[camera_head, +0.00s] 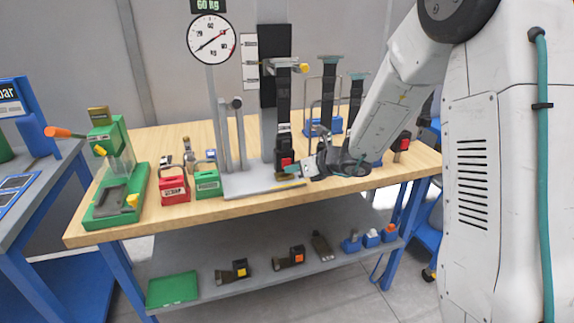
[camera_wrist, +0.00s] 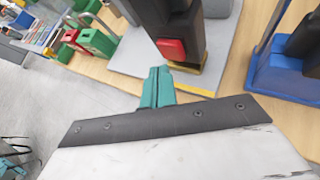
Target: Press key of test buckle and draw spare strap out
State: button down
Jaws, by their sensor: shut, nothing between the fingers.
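The test buckle (camera_head: 285,161) is a dark block with a red key at the lower end of a black strap (camera_head: 283,100) hanging on the upright test stand. In the wrist view the red key (camera_wrist: 171,49) faces my gripper, with a yellowish piece under the buckle. My gripper (camera_wrist: 157,80) has its teal fingers shut and empty, just short of the red key; a small gap seems to remain, but contact is hard to judge. In the head view my gripper (camera_head: 294,172) is low beside the buckle, at its right. I cannot tell which strap is the spare one.
The grey stand base (camera_head: 245,186) lies under the buckle. A red box (camera_head: 173,189) and a green box (camera_head: 207,183) stand left of it. A blue stand (camera_wrist: 275,78) is close at right in the wrist view. The lower shelf (camera_head: 215,281) holds more buckles.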

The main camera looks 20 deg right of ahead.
jog(key=shift+w, duration=0.15)
dwell(0.5)
jog(key=shift+w, duration=0.3)
jog(key=shift+w, duration=0.45)
dwell(0.7)
jog(key=shift+s, duration=0.9)
jog(key=shift+s, duration=2.5)
